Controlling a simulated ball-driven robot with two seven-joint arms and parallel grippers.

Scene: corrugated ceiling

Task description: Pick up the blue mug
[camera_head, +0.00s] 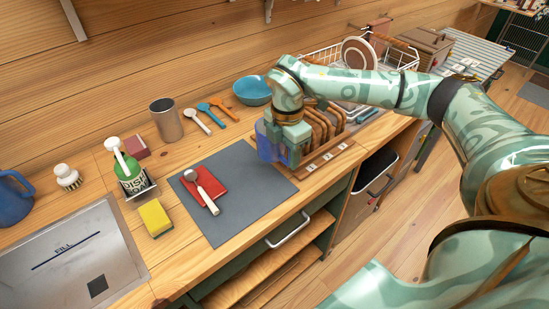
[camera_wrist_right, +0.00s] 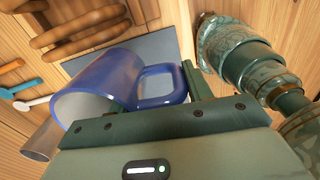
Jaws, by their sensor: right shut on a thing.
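The blue mug (camera_head: 265,146) is at my right gripper, over the far right part of the grey mat. In the head view the gripper (camera_head: 287,147) comes down on it from above and hides much of it. In the right wrist view the blue mug (camera_wrist_right: 98,84) lies across the jaws with its handle (camera_wrist_right: 160,86) toward the right finger. My right gripper (camera_wrist_right: 150,100) is shut on the mug. I cannot tell whether the mug's base touches the surface. My left gripper is not in view.
A wooden rack (camera_head: 325,160) stands close to the right of the mug. A red cloth (camera_head: 207,188) with a scoop lies on the grey mat (camera_head: 232,225). A light blue bowl (camera_head: 252,91), several utensils and a metal cup (camera_head: 166,120) stand behind. A blue jug (camera_head: 12,200) is far left.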

